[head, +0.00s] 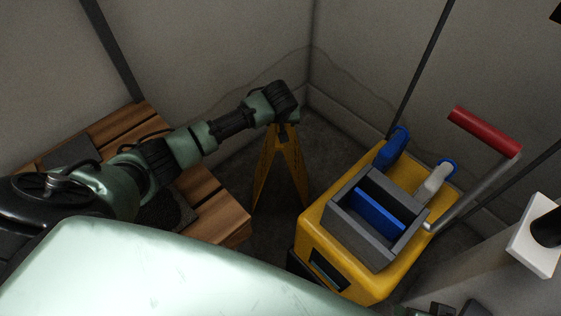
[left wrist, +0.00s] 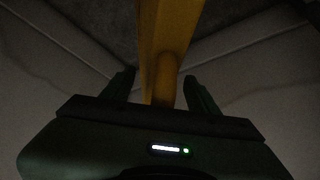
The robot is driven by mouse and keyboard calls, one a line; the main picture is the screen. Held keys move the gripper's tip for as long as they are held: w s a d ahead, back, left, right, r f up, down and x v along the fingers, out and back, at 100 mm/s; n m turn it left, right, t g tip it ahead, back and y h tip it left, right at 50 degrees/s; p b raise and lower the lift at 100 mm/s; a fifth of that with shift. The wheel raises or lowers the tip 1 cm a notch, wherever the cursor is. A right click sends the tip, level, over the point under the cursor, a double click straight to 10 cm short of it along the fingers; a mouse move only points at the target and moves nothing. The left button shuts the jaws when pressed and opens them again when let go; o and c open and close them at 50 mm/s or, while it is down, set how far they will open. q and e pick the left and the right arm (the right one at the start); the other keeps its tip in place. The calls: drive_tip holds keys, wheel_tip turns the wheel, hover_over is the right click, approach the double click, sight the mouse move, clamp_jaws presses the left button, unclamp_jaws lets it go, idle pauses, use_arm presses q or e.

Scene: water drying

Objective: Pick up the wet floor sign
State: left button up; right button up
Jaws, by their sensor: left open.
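The yellow wet floor sign (head: 280,172) stands upright as an A-frame on the dark floor near the room's corner. My left gripper (head: 284,122) is at the top of the sign, reaching over from the left. In the left wrist view the sign (left wrist: 165,45) runs between the two spread fingers of my left gripper (left wrist: 161,88). The gripper is open around the sign's top; contact with either finger cannot be made out. The sign's very top is partly hidden by the gripper in the head view. My right gripper is not recognisable in either view.
A yellow mop bucket cart (head: 375,284) with a grey wringer (head: 347,208) and red handle (head: 485,131) stands right of the sign. A wooden slatted bench (head: 222,205) is to the left. Grey walls (head: 376,48) meet behind the sign. Bare floor lies around its legs.

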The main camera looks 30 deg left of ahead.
use_arm(q)
drive_tip(key=shift+r, duration=0.1)
clamp_jaws()
idle(1.2)
